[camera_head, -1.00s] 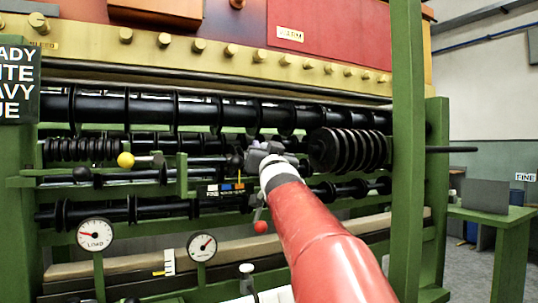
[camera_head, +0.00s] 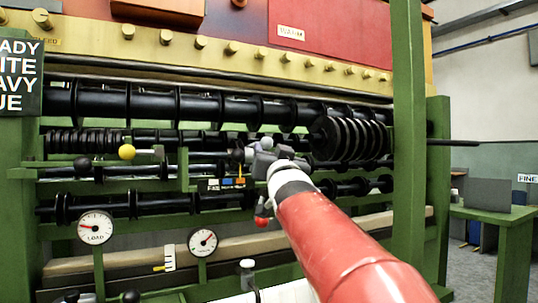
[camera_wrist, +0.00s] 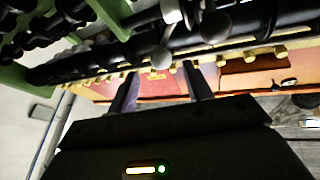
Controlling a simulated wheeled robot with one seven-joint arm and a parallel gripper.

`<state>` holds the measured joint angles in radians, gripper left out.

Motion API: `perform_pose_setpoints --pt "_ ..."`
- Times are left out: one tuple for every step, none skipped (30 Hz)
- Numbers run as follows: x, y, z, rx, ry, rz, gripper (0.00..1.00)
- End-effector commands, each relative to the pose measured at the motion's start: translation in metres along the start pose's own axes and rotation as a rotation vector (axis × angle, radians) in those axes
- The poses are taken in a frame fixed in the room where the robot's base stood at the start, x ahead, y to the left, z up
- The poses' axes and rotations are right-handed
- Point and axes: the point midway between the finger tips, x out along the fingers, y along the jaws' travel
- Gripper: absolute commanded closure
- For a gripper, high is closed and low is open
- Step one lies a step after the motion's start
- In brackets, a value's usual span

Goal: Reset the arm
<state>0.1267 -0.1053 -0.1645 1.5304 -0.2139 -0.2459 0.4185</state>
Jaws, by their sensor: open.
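My red arm reaches from the lower right of the head view up to the machine's black rollers. My gripper (camera_head: 262,150) is at its far end, in front of the rollers and left of the thick ribbed black roll. In the wrist view, the two dark fingers of my gripper (camera_wrist: 162,90) stand apart with nothing held between them. In the head view the fingertips are small and partly hidden by the wrist.
The green post (camera_head: 407,150) stands close to the right of my arm. A yellow-knobbed lever (camera_head: 127,152), a red knob (camera_head: 262,221) and two dials, one marked LOAD (camera_head: 96,228), stick out in front.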

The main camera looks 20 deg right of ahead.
Motion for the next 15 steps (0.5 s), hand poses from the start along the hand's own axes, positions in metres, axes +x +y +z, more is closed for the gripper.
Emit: perform_pose_setpoints --pt "-0.0068 0.0001 0.0008 0.002 0.001 0.000 0.50" --pt "-0.0091 0.0001 0.0009 0.002 0.001 0.000 0.50" --pt "-0.0114 0.0001 0.0010 0.001 0.000 0.000 0.50" --pt "-0.0127 0.0000 0.0009 0.001 0.000 0.000 0.50" --pt "-0.0137 0.0000 0.0006 0.000 0.000 0.000 0.50" --pt "-0.0143 -0.0001 0.0003 0.000 0.000 0.000 0.50" --pt "-0.0144 -0.0001 0.0001 0.000 0.000 0.000 0.50" --pt "-0.0144 -0.0002 -0.0001 0.000 0.000 0.000 0.50" --pt "-0.0143 -0.0002 -0.0002 0.000 0.000 0.000 0.50" --pt "-0.0141 -0.0002 -0.0002 0.000 0.000 0.000 0.50" --pt "-0.0141 -0.0002 -0.0002 0.000 0.000 0.000 0.50" --pt "-0.0140 -0.0002 -0.0002 0.000 0.000 0.000 0.50" --pt "-0.0140 -0.0002 -0.0001 0.000 0.000 0.000 0.50" --pt "-0.0140 -0.0001 -0.0001 0.000 0.000 0.000 0.50" --pt "-0.0139 -0.0001 -0.0001 0.000 0.000 0.000 0.50"
